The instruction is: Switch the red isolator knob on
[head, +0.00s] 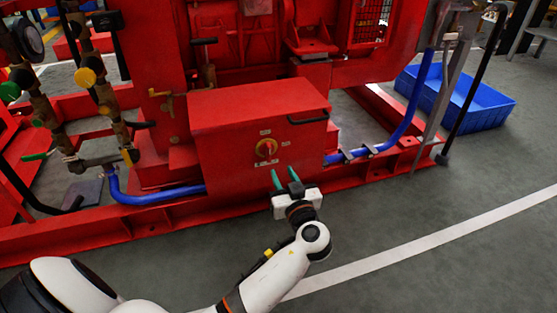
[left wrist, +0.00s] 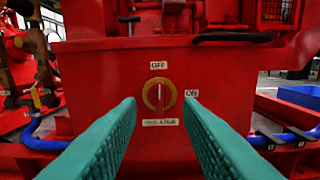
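The red isolator knob (head: 267,148) sits on a yellow round plate on the front of a red box (head: 221,150). In the left wrist view the knob (left wrist: 159,96) stands upright, in line with the OFF label (left wrist: 159,65) above it. The ON label (left wrist: 191,93) is to its right, and an isolator label (left wrist: 160,122) is below. My left gripper (head: 285,178) has green fingers spread apart, pointing at the box just below and right of the knob in the head view. In the left wrist view the fingers (left wrist: 160,115) flank the knob without touching it. My right gripper is not in view.
Blue hoses (head: 158,196) run along both sides of the box. A black handle (head: 308,118) juts from its upper right edge. A red base rail (head: 245,205) lies below. A blue crate (head: 470,105) stands on the floor at right. The grey floor in front is clear.

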